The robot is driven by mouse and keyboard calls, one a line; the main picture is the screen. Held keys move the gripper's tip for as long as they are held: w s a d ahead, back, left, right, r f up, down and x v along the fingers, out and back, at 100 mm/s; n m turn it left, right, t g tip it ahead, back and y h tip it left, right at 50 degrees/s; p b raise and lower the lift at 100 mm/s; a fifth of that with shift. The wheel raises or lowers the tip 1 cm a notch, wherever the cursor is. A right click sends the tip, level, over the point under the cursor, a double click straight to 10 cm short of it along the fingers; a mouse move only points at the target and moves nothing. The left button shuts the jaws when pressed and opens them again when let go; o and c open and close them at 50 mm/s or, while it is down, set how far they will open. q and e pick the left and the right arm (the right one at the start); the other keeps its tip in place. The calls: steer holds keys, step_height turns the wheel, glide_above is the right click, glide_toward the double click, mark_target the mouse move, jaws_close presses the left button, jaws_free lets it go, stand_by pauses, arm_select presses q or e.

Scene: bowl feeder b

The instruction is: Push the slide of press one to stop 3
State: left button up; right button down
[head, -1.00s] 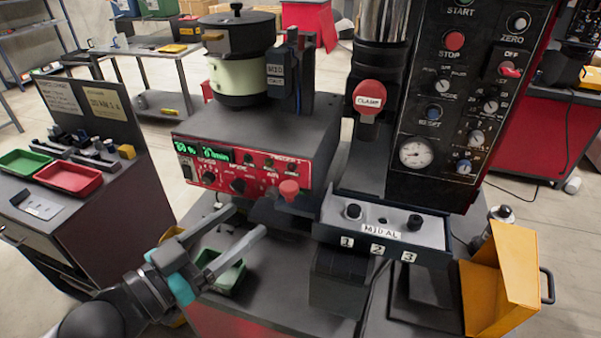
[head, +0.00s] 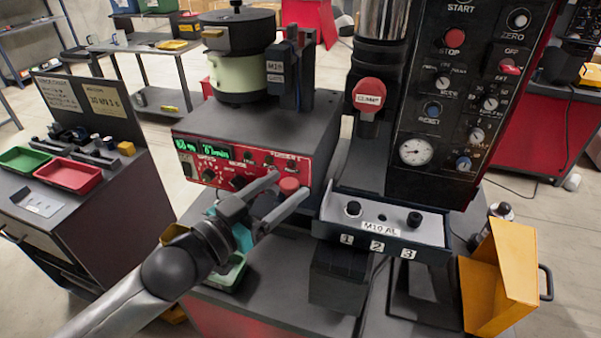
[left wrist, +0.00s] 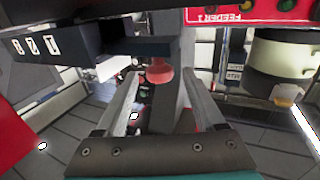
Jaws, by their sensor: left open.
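The slide's red knob (head: 289,186) sits at the left end of the press one tray, in front of the red feeder panel. My left gripper (head: 290,184) is open, with one fingertip on each side of the knob in the picture. In the left wrist view the knob (left wrist: 158,76) appears between the tips of the two open fingers (left wrist: 162,80); I cannot tell whether they touch it. The stop plate (head: 385,228) carries the labels 1, 2 and 3 on its front edge, 3 being rightmost. The slide's body is mostly hidden behind my gripper. My right gripper is not in view.
The red-fronted feeder box (head: 255,150) stands behind my gripper. The press's red clamp knob (head: 369,93) hangs above the plate. A green tray (head: 229,272) lies below my wrist. A yellow bin (head: 505,275) stands at the right.

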mark_target(295, 180)
arm_select(q)
steer(key=shift+x, duration=2.6)
steer(key=shift+c, duration=0.3)
jaws_close()
